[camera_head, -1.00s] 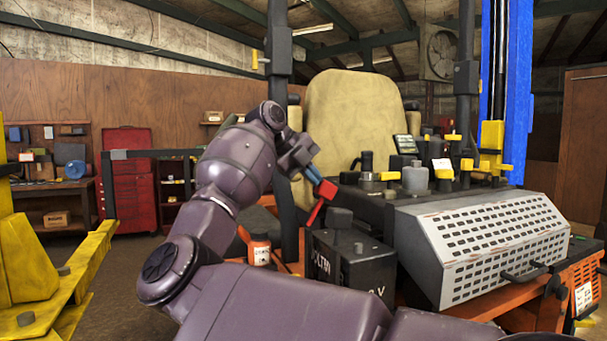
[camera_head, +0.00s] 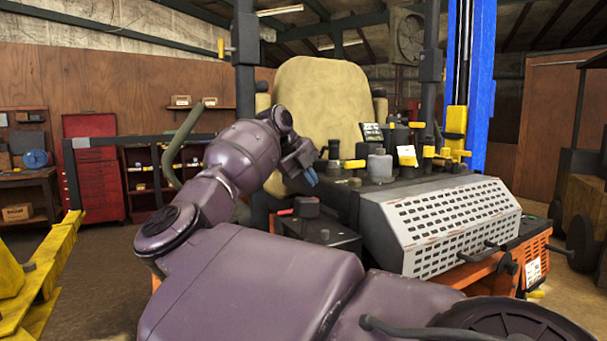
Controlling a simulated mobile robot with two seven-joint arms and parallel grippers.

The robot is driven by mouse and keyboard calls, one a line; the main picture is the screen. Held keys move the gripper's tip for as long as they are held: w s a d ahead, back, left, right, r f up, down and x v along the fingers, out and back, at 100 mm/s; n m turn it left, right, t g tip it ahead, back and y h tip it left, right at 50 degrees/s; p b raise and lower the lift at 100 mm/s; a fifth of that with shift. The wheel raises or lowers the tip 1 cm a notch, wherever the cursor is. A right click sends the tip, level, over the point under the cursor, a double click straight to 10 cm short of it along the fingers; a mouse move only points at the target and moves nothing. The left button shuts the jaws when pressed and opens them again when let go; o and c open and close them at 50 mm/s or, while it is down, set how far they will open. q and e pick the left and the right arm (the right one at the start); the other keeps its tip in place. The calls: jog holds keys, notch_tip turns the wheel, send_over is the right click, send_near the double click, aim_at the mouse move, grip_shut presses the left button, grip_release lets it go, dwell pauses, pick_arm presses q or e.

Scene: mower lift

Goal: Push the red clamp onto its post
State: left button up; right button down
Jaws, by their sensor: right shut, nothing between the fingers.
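The red clamp (camera_head: 285,212) is a small red sliver low beside a dark block (camera_head: 306,206) on top of the black battery (camera_head: 335,238). Its lower part is hidden, so I cannot tell how it sits on its post. My right gripper (camera_head: 312,178), with blue fingertips, is above the clamp and the dark block, apart from both. It is shut and empty. My own arm covers the front of the battery. My left gripper is not in view.
A perforated grey cover (camera_head: 450,222) lies right of the battery on the orange mower. The beige seat (camera_head: 318,105) rises behind my gripper. Levers and knobs (camera_head: 380,165) stand close on its right. A yellow lift frame (camera_head: 35,265) is at left.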

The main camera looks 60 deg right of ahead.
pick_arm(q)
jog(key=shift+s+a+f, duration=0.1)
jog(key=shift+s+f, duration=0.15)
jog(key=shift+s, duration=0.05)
pick_arm(e)
jog(key=shift+w+a, duration=0.1)
jog(key=shift+a, duration=0.1)
jog(key=shift+a, duration=0.1)
jog(key=shift+w+a+f, duration=0.15)
jog(key=shift+w+a, duration=0.15)
jog(key=shift+a, duration=0.15)
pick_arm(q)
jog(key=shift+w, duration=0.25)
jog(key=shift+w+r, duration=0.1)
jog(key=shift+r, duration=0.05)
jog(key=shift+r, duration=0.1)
